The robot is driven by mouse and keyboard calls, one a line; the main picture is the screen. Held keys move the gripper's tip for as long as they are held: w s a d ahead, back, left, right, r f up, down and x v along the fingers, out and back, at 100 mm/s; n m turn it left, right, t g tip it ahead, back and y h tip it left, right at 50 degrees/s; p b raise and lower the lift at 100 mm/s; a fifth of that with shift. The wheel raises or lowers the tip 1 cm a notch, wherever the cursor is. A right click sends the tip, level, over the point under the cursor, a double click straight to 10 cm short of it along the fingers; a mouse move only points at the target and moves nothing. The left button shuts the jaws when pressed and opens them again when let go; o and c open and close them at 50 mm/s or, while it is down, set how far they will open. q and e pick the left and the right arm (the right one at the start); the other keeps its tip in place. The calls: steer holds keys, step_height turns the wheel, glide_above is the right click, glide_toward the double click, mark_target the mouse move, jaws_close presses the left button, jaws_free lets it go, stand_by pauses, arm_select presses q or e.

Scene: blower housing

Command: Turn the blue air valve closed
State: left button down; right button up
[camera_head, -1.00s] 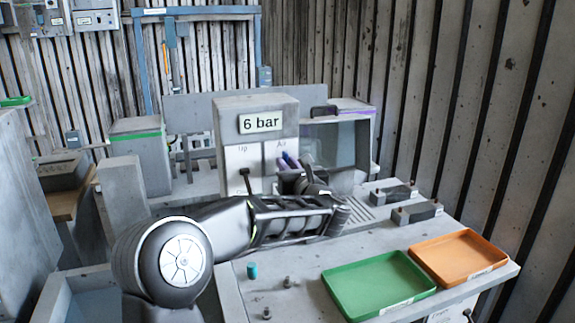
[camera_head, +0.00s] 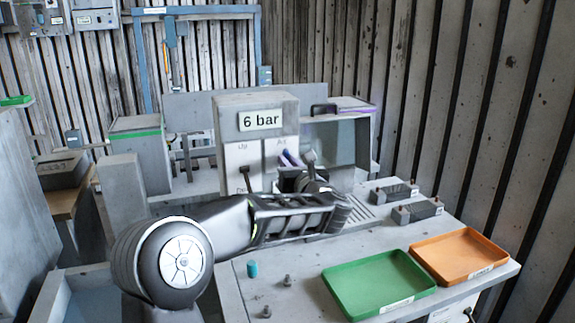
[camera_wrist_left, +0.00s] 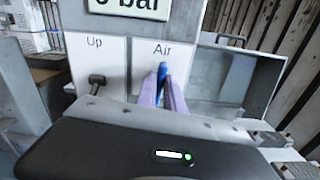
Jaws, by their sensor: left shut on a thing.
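The blue air valve (camera_wrist_left: 162,78) is on the white panel marked "Air" (camera_wrist_left: 176,50), below the "6 bar" sign (camera_head: 260,120). In the left wrist view its blue handle stands nearly upright between two pale purple fingers. My left gripper (camera_wrist_left: 163,92) is shut on this handle; it also shows in the head view (camera_head: 289,158), in front of the panel. The handle's base is hidden by the gripper body. My right gripper is not in view.
Beside it is a panel marked "Up" with a dark lever (camera_wrist_left: 96,84). A green tray (camera_head: 378,284) and an orange tray (camera_head: 458,256) lie on the bench at right.

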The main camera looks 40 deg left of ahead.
arm_select(q)
steer(key=m, duration=1.6)
steer(key=shift+w+d+f+m+b, duration=0.2)
steer(key=shift+w+f+m+b, duration=0.05)
steer(key=shift+f+m+b, duration=0.15)
stand_by(0.3)
steer(key=c, duration=1.5)
jaws_free()
steer(key=shift+o, duration=0.2)
steer(key=shift+d, duration=0.1)
steer(key=b+v, duration=0.2)
steer(key=v, duration=0.5)
steer(key=shift+s+d, duration=0.2)
steer(key=shift+d, duration=0.05)
